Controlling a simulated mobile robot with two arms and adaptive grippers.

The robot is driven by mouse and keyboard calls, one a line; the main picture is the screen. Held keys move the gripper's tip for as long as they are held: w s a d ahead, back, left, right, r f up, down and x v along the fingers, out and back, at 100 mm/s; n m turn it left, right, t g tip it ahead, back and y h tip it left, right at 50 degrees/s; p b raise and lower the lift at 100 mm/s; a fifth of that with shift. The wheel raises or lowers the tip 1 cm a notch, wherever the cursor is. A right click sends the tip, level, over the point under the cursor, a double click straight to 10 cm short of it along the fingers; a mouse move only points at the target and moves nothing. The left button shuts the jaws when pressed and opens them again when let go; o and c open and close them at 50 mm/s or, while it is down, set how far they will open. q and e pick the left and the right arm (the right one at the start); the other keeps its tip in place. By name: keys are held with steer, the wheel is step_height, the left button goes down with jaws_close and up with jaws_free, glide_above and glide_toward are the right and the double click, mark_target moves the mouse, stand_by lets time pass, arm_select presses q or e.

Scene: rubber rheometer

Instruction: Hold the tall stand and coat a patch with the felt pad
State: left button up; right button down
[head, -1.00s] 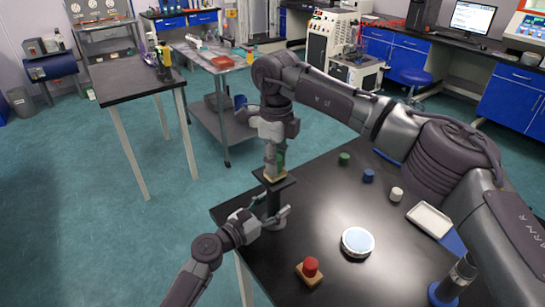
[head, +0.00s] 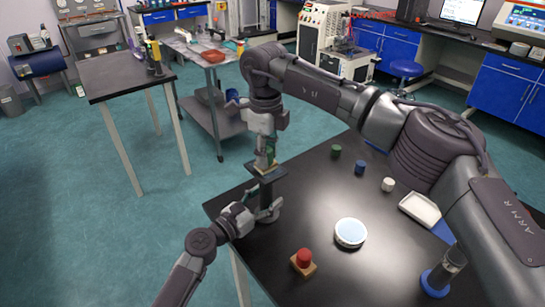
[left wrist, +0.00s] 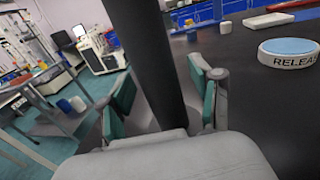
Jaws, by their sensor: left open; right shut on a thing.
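The tall stand (head: 266,189) has a dark column and a flat square top, and stands upright at the left corner of the black table. In the left wrist view its column (left wrist: 146,60) passes between the spread fingers of my left gripper (left wrist: 158,105). In the head view my left gripper (head: 262,213) is low beside the column, open. My right gripper (head: 265,146) points down above the stand's top, shut on the felt pad (head: 264,164), of which a green part and a pale base show. I cannot tell whether the pad touches the top. The patch is not clearly visible.
A round white dish with a pale blue face (head: 350,232), lettered RELEA... in the left wrist view (left wrist: 290,52), lies right of the stand. A red-knobbed wooden block (head: 303,262), small green, blue and white pots (head: 388,184) and a white tray (head: 421,209) share the table.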

arm_select(q)
steer(key=shift+s, duration=0.1)
arm_select(e)
steer(key=shift+w+a, duration=1.2)
steer(key=shift+w, duration=0.3)
steer(key=shift+w+r, duration=0.15)
steer(key=shift+r, duration=0.4)
step_height(320, 180, up, 5)
steer(key=shift+f, duration=0.1)
